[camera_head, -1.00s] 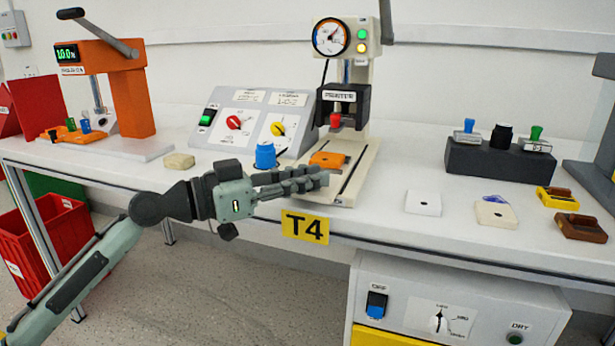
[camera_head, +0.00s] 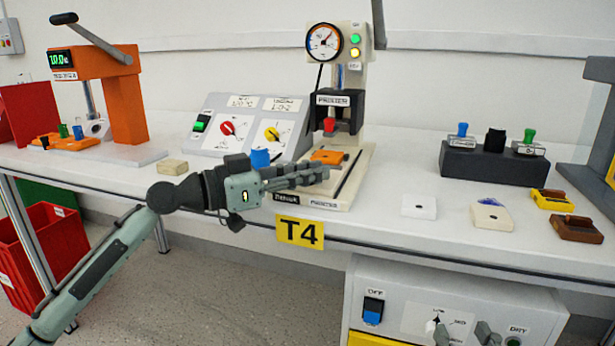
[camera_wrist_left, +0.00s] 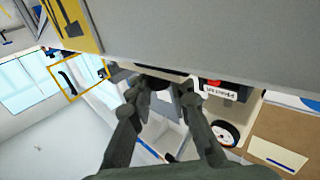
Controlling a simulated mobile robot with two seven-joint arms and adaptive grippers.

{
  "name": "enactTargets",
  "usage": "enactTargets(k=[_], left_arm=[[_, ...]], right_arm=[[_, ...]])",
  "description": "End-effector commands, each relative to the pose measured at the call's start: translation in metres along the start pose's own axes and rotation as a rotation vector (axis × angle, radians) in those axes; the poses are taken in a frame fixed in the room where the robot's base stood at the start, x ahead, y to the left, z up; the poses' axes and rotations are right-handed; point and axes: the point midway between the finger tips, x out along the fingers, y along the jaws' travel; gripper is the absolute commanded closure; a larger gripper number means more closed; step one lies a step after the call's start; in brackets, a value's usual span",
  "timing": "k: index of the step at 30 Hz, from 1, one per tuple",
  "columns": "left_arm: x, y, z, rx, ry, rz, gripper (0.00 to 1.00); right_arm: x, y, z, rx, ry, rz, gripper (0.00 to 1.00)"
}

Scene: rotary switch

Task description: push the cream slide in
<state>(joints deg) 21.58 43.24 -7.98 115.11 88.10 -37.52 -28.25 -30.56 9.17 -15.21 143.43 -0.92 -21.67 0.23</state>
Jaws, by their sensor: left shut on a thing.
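The cream slide (camera_head: 345,182) is the low cream bed at the foot of the cream printer (camera_head: 345,60), with an orange block (camera_head: 329,157) on it. My left gripper (camera_head: 322,172) reaches in from the left, across the slide's front end. It is shut, apparently on the slide; its fingers hide the part held. In the left wrist view, the fingers (camera_wrist_left: 160,100) close around a dark part whose shape is unclear. Tips that look like my right gripper (camera_head: 464,335) show at the bottom edge, spread apart with nothing seen between them.
A blue cap (camera_head: 260,158) and a sloped switch panel (camera_head: 247,125) stand left of the printer. A white plate (camera_head: 419,207) and a cream plate (camera_head: 491,217) lie to the right, before a dark rack (camera_head: 493,160). Below the table is a control cabinet (camera_head: 450,290).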

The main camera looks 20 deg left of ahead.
Motion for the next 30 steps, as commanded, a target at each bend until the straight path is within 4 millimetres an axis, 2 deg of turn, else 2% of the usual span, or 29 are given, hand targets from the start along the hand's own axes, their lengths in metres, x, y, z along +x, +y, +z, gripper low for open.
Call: enactTargets(k=[3,4,9,20,23,30], left_arm=[[0.0,0.0,0.0,0.0,-0.001,0.0,1.0],[0.0,0.0,0.0,0.0,-0.001,0.0,0.81],[-0.001,0.0,0.0,0.0,-0.001,0.0,0.6],[-0.004,0.0,0.001,0.0,-0.002,-0.001,0.59],[-0.015,0.0,0.002,0.0,-0.003,-0.002,0.59],[-0.064,0.0,0.003,-0.004,-0.005,-0.002,0.59]], right_arm=[[0.0,0.0,0.0,0.0,-0.001,0.0,0.6],[0.0,0.0,0.0,0.0,-0.001,0.0,0.6],[0.0,0.0,0.0,0.0,-0.002,0.001,0.6],[0.0,0.001,0.001,-0.001,-0.004,0.002,0.6],[0.0,0.001,0.001,0.0,-0.004,0.002,0.6],[0.0,0.0,0.001,0.0,-0.004,0.001,0.6]])
